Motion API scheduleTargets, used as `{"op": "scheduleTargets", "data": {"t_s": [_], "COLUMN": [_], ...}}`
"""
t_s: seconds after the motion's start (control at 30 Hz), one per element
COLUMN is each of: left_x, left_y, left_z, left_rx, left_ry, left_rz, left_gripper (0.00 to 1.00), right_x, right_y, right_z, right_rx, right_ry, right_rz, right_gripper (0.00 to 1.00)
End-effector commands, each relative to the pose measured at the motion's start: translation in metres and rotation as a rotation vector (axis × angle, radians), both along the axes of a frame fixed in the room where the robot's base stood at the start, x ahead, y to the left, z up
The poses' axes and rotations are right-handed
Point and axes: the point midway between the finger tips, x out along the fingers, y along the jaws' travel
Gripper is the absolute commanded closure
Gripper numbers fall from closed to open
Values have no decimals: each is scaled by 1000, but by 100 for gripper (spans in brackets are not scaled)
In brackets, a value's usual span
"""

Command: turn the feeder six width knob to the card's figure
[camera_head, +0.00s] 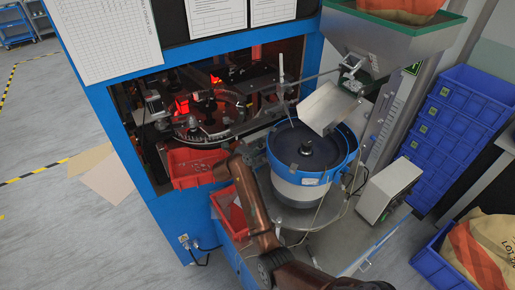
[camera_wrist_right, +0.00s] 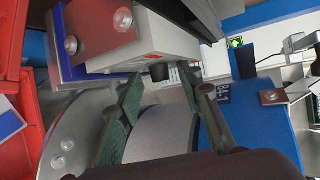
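My right gripper (camera_wrist_right: 165,92) is open in the right wrist view, its two green fingers apart with nothing held between them. A black knob (camera_wrist_right: 158,72) sticks out of a pale grey box (camera_wrist_right: 150,42) just beyond the fingertips; they look apart from it. A small red mark shows on the box beside the knob. I cannot tell whether this is the feeder six width knob. In the head view my right arm reaches up left of the blue-rimmed bowl feeder (camera_head: 300,185). Printed sheets (camera_head: 108,38) hang at the top, too small to read. My left gripper is out of view.
Red bins (camera_head: 190,168) stand at the blue machine's opening. A tilted metal tray (camera_head: 327,108) and a hopper (camera_head: 395,42) are above the bowl. A pale control box (camera_head: 390,190) stands right of it, with blue crates (camera_head: 460,115) beyond.

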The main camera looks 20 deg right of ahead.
Motion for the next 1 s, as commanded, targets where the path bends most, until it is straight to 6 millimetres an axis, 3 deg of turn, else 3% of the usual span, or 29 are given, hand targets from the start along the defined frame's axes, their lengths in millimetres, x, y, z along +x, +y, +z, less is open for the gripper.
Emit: {"op": "scheduleTargets", "data": {"t_s": [0.07,0.53,1.0], "left_x": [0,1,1], "left_y": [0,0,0], "left_z": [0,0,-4], "left_rx": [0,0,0], "left_ry": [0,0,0], "left_rz": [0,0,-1], "left_gripper": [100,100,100], "right_x": [0,0,0], "right_y": [0,0,2], "right_z": [0,0,-4], "right_rx": [0,0,-54], "right_ry": [0,0,-5], "right_rz": [0,0,2], "right_gripper": [67,99,100]}}
